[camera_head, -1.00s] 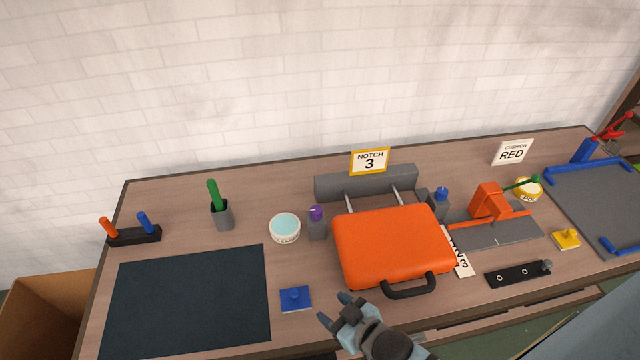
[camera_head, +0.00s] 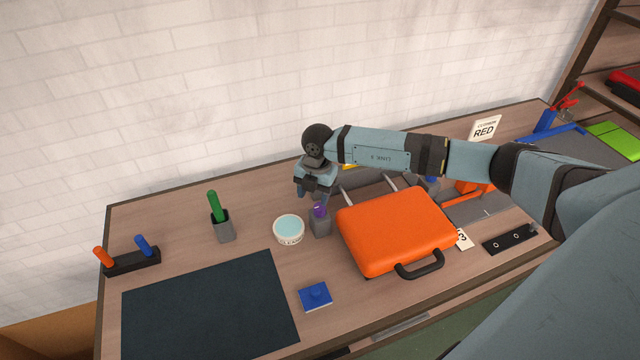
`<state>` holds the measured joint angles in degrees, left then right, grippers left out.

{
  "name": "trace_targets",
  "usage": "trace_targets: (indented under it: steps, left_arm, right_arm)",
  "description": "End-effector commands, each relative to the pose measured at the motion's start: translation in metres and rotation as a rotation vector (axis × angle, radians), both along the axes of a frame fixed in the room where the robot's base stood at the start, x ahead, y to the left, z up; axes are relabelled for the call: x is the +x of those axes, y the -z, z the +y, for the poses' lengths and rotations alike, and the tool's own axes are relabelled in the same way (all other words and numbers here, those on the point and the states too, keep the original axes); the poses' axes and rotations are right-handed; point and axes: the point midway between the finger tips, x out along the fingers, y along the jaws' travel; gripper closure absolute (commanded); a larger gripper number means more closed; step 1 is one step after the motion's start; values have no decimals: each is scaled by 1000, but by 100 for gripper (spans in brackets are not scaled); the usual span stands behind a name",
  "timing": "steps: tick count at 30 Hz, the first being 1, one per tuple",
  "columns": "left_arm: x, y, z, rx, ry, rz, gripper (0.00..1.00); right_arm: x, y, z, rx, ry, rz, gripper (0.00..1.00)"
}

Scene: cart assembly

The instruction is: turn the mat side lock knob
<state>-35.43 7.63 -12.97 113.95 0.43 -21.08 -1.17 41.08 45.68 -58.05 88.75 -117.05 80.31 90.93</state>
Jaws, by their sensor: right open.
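The lock knob on the mat side is purple (camera_head: 319,210) and sits on a small grey block (camera_head: 320,228) at the left of the orange case (camera_head: 395,232). My right gripper (camera_head: 312,196) points down just above and slightly behind the purple knob. It is open, with no object between its fingers. I cannot tell whether a finger touches the knob. The dark mat (camera_head: 205,310) lies flat at the front left. A second, blue knob (camera_head: 431,183) at the case's far right shows only in part behind my arm. My left gripper is not in view.
A round white tin (camera_head: 289,230) stands close left of the grey block. A green-handled holder (camera_head: 220,220) stands farther left. My right arm covers the back right and hides the notch sign.

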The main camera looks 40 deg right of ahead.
Motion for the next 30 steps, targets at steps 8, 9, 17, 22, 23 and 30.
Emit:
trace_targets:
  steps: [8, 9, 17, 22, 23, 30]
  left_arm:
    - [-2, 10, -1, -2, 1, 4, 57]
    - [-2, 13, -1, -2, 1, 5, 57]
    - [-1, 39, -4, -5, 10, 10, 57]
    - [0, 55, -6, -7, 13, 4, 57]
    - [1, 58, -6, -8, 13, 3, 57]
    - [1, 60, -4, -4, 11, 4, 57]
  right_arm:
    - [9, 2, -26, -102, 45, -6, 45]
    - [9, 7, -26, -100, 45, -6, 45]
    - [8, 47, -25, -98, 43, -5, 45]
    - [8, 73, -24, -97, 42, -7, 45]
    - [8, 77, -24, -97, 42, -7, 45]
    - [9, 79, -25, -96, 43, -7, 74]
